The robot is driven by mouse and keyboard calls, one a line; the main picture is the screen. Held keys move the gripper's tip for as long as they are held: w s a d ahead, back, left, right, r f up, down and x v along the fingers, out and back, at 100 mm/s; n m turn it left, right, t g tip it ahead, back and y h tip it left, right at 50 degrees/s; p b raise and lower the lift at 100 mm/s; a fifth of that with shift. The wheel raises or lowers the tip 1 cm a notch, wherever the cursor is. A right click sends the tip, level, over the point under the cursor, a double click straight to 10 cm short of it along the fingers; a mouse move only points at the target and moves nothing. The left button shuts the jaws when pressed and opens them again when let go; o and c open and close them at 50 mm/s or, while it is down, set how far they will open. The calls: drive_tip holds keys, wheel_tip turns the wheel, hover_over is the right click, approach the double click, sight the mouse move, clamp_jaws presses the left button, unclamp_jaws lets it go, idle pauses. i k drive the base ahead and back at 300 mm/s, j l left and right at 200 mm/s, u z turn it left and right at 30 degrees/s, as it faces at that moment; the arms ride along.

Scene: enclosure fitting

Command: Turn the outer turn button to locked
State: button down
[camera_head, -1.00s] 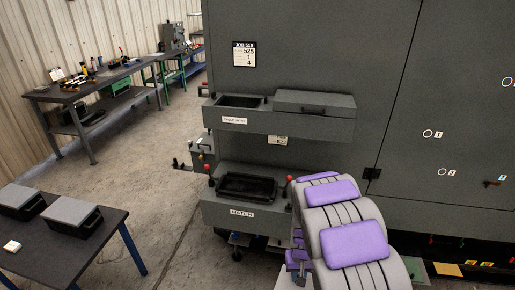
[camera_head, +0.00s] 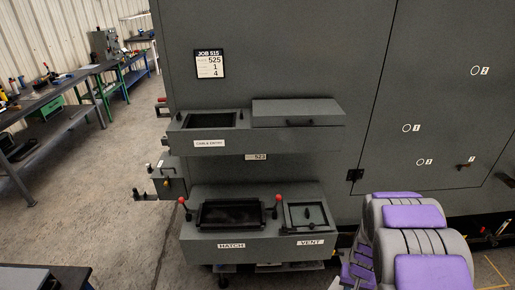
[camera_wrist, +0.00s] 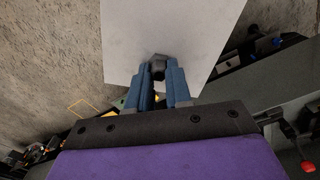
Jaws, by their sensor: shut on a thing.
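My gripper (camera_wrist: 160,78) has blue fingers and is shut on a small dark knob (camera_wrist: 157,62) on a pale flat plate (camera_wrist: 190,35). The plate spreads out beyond the fingertips. In the head view my gripper is out of sight; only my purple-padded arm shows at lower right. A small dark turn handle with an orange end (camera_head: 466,163) sits on the right side of the grey enclosure (camera_head: 300,60). I cannot tell whether it is the outer turn button, or whether it is locked.
The hatch box (camera_head: 232,215) with red-ball levers and the vent (camera_head: 306,215) are low on the enclosure. The cable entry shelf (camera_head: 212,121) is above. A red ball (camera_wrist: 307,167) shows in the wrist view. Workbenches (camera_head: 40,135) stand left; floor between is clear.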

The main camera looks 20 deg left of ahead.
sight(178, 117)
drive_tip(key=j+z, duration=0.15)
drive_tip(key=j, duration=0.7)
drive_tip(key=j+z, duration=0.15)
drive_tip(key=j, duration=0.65)
drive_tip(key=k+j+z, duration=0.2)
drive_tip(key=j, duration=0.6)
drive_tip(key=i+j, duration=0.05)
